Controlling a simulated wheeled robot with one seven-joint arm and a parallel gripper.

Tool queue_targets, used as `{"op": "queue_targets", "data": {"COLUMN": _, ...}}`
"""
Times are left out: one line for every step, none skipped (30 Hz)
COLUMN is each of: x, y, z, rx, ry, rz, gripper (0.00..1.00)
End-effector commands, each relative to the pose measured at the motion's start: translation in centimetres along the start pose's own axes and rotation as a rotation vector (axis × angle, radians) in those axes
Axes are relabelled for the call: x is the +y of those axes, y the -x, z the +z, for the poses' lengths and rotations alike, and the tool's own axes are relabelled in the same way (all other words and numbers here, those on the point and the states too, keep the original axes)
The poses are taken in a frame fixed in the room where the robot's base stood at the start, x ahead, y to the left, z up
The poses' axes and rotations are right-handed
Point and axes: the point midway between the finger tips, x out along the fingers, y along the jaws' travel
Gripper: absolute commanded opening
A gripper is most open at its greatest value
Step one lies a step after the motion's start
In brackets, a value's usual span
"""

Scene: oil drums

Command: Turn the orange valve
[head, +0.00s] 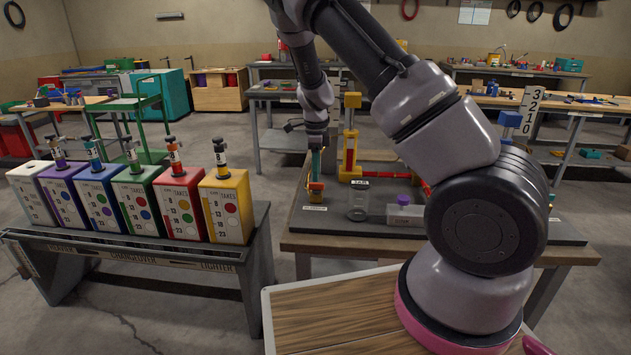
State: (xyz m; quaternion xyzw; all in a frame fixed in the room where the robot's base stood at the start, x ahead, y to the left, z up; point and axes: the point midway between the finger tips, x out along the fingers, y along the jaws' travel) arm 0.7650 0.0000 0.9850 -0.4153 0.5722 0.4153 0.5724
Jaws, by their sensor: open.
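My gripper (316,150) points down over the left part of a dark board on the table. It is open. Its fingertips are small and partly merge with a teal upright piece (315,165) at the board's left. A small orange-yellow piece (316,188) stands right below the gripper, above a white label. I cannot tell whether the fingers touch it or whether it is the orange valve. A yellow and red frame (350,145) stands just to the right. A red bar runs right from it and goes behind my arm.
A clear jar (358,203) and a grey block with a purple knob (404,212) stand on the dark board (330,232). Several coloured drums (227,205) with syringe-like tops line a bench at left. My arm hides the board's right part.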

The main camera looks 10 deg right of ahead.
Motion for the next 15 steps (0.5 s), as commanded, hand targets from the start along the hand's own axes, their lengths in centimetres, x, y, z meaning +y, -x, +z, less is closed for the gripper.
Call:
{"op": "queue_targets", "data": {"x": 0.0, "y": -1.0, "z": -0.1, "rx": 0.003, "ry": -0.001, "rz": 0.002, "gripper": 0.45}}
{"op": "queue_targets", "data": {"x": 0.0, "y": -1.4, "z": -0.1, "rx": 0.002, "ry": -0.001, "rz": 0.001, "gripper": 0.45}}
{"op": "queue_targets", "data": {"x": 0.0, "y": -2.0, "z": -0.1, "rx": 0.002, "ry": 0.0, "rz": 0.002, "gripper": 0.45}}
{"op": "queue_targets", "data": {"x": 0.0, "y": -2.4, "z": -0.1, "rx": 0.002, "ry": -0.001, "rz": 0.002, "gripper": 0.45}}
{"op": "queue_targets", "data": {"x": 0.0, "y": -2.7, "z": -0.1, "rx": 0.001, "ry": -0.001, "rz": 0.002, "gripper": 0.45}}
{"op": "queue_targets", "data": {"x": 0.0, "y": -3.1, "z": -0.1, "rx": 0.001, "ry": 0.0, "rz": 0.001, "gripper": 0.45}}
{"op": "queue_targets", "data": {"x": 0.0, "y": -3.3, "z": -0.1, "rx": 0.001, "ry": 0.001, "rz": 0.0, "gripper": 0.45}}
{"op": "queue_targets", "data": {"x": 0.0, "y": -3.5, "z": -0.1, "rx": 0.0, "ry": 0.0, "rz": 0.0, "gripper": 0.45}}
{"op": "queue_targets", "data": {"x": 0.0, "y": -3.6, "z": -0.1, "rx": 0.0, "ry": 0.0, "rz": 0.0, "gripper": 0.45}}
{"op": "queue_targets", "data": {"x": 0.0, "y": -3.8, "z": 0.0, "rx": 0.0, "ry": 0.0, "rz": 0.0, "gripper": 0.45}}
{"op": "queue_targets", "data": {"x": 0.0, "y": -3.8, "z": 0.0, "rx": 0.0, "ry": 0.0, "rz": 0.0, "gripper": 0.45}}
{"op": "queue_targets", "data": {"x": 0.0, "y": -3.9, "z": 0.0, "rx": 0.0, "ry": 0.0, "rz": 0.0, "gripper": 0.45}}
{"op": "queue_targets", "data": {"x": 0.0, "y": -3.9, "z": 0.0, "rx": 0.0, "ry": 0.001, "rz": 0.0, "gripper": 0.45}}
{"op": "queue_targets", "data": {"x": 0.0, "y": -3.9, "z": 0.0, "rx": 0.0, "ry": 0.001, "rz": 0.0, "gripper": 0.45}}
{"op": "queue_targets", "data": {"x": 0.0, "y": -3.9, "z": 0.0, "rx": 0.0, "ry": 0.001, "rz": 0.0, "gripper": 0.45}}
